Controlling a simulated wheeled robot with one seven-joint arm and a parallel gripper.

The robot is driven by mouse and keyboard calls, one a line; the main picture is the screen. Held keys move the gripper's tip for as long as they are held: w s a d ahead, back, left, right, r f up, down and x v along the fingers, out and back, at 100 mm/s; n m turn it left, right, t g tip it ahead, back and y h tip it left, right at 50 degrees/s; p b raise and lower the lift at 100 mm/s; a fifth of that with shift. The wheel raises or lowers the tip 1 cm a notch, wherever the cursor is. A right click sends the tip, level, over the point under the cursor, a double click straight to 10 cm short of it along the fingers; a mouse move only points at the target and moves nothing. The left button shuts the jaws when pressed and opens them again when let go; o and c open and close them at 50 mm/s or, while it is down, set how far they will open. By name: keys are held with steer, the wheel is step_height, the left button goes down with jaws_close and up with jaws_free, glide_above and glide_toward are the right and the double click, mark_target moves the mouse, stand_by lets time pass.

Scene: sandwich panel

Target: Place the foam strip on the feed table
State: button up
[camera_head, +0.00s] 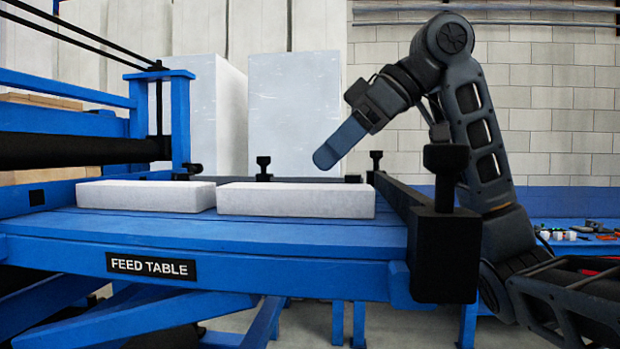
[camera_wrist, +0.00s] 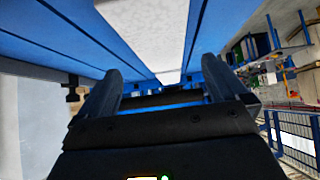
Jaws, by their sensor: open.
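Two white foam strips lie end to end on the blue feed table (camera_head: 300,246). The left strip (camera_head: 145,195) and the right strip (camera_head: 296,200) both rest flat, with a narrow gap or slight step between them. My gripper (camera_head: 325,158) is above and behind the right strip, apart from it and pointing down to the left. In the wrist view my gripper (camera_wrist: 165,85) has its two fingers spread with nothing between them. A white strip (camera_wrist: 150,35) lies ahead of the fingers on blue slats.
A black clamp block (camera_head: 443,235) and a black rail stand at the table's right end, with several dark knobs along the back. The blue roller frame (camera_head: 165,110) is at left. Large white blocks (camera_head: 293,110) stand behind. A blue bench (camera_head: 580,232) with small items is at right.

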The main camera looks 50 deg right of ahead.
steer(key=shift+v, duration=2.2)
